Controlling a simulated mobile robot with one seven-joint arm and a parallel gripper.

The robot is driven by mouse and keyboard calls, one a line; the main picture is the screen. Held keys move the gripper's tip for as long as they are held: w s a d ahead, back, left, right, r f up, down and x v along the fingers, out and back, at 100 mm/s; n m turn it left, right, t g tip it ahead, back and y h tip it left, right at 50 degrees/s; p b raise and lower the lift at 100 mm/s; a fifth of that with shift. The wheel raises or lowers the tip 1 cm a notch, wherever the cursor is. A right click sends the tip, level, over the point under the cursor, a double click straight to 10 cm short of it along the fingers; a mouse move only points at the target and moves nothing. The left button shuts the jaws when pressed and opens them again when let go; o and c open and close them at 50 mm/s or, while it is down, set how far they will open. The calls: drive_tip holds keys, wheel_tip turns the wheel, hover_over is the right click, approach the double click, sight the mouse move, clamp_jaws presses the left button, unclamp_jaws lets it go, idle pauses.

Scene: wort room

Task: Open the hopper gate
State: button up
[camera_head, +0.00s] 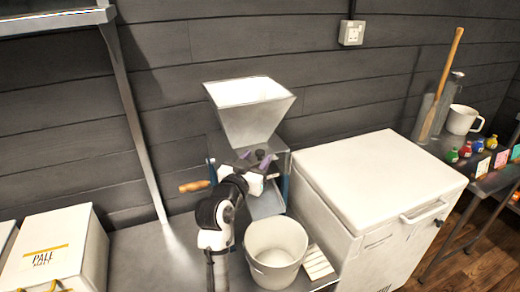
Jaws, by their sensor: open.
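The mill's pale hopper (250,108) is a square funnel, wide at the top, against the dark plank wall. It sits on a grey mill body (276,162) with a wooden crank handle (194,186) sticking out to the left. My gripper (257,160) is in front of the mill body, just below the hopper's narrow end. Its purple-tipped fingers are apart, with a small dark part close to them. I cannot tell whether they touch it. My arm and gripper cover much of the mill's front, and I cannot make out the gate clearly.
A white bucket (275,253) stands below the mill, right of my arm, by a slatted white piece (317,263). A white chest (375,180) closes off the right. A white box (60,250) stands left. The grey bench (145,255) between is clear.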

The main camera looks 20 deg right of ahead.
sight(258, 157)
drive_tip(key=shift+p+x, duration=0.3)
drive_tip(key=shift+x, duration=1.4)
clamp_jaws()
